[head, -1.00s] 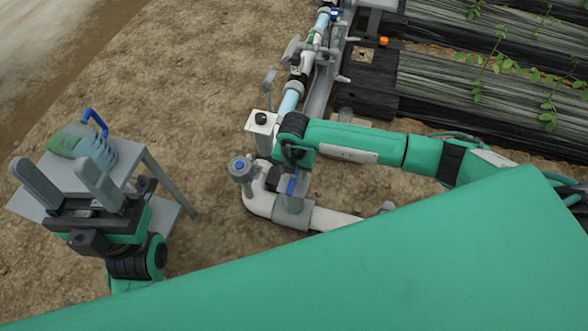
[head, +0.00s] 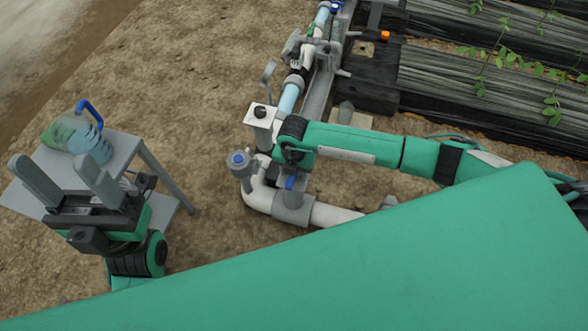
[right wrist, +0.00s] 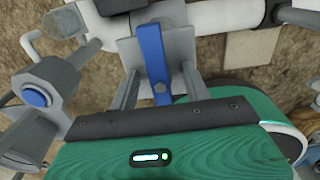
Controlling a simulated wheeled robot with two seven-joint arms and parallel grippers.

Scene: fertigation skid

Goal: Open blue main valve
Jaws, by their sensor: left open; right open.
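The blue main valve handle (right wrist: 153,62) is a flat blue lever on a grey valve body on the white pipe. It also shows in the head view (head: 290,182), just below my right forearm's end. My right gripper (right wrist: 160,80) is open, with one grey finger on each side of the lever. I cannot tell whether either finger touches it. In the head view the right gripper is mostly hidden by its own arm. My left gripper (head: 68,185) is open and empty at the left, in front of the small table.
A grey side table (head: 130,150) at the left holds a translucent jug (head: 78,138) with a blue handle. A grey fitting with a blue cap (head: 238,160) stands left of the valve. A white post (head: 260,116) and pipework are close behind. Bare soil lies between table and pipes.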

